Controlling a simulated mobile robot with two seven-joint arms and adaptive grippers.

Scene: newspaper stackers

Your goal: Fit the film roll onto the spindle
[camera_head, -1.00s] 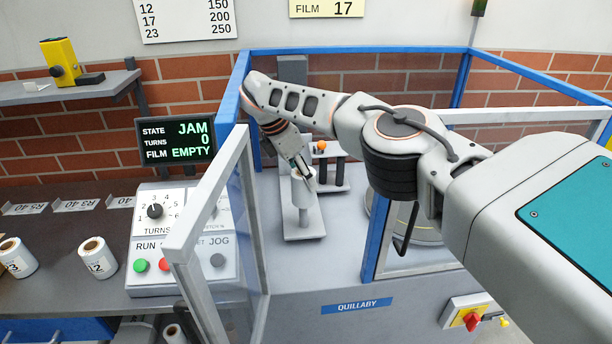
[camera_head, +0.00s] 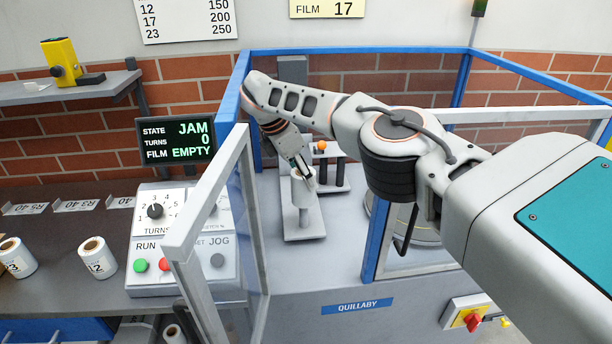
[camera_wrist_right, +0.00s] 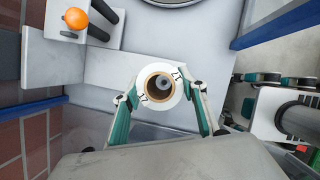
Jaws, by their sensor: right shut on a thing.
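The white film roll (camera_head: 301,192), marked 17, is upright at the grey spindle (camera_head: 304,216), which rises from a pale base plate inside the machine. In the right wrist view the roll (camera_wrist_right: 146,99) shows end-on, and a grey round tip shows inside its brown core. The roll is in line with the spindle; how far down it sits I cannot tell. My right gripper (camera_head: 304,176) is shut on the roll, with one finger on each side in the wrist view (camera_wrist_right: 161,115). My left gripper is out of view.
An orange-knobbed post (camera_head: 321,146) stands just behind the spindle. The open door (camera_head: 210,190) is at the left, and blue frame posts (camera_head: 378,225) are at the right. Other rolls (camera_head: 97,258) stand on the left bench. The display (camera_head: 176,142) reads JAM, FILM EMPTY.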

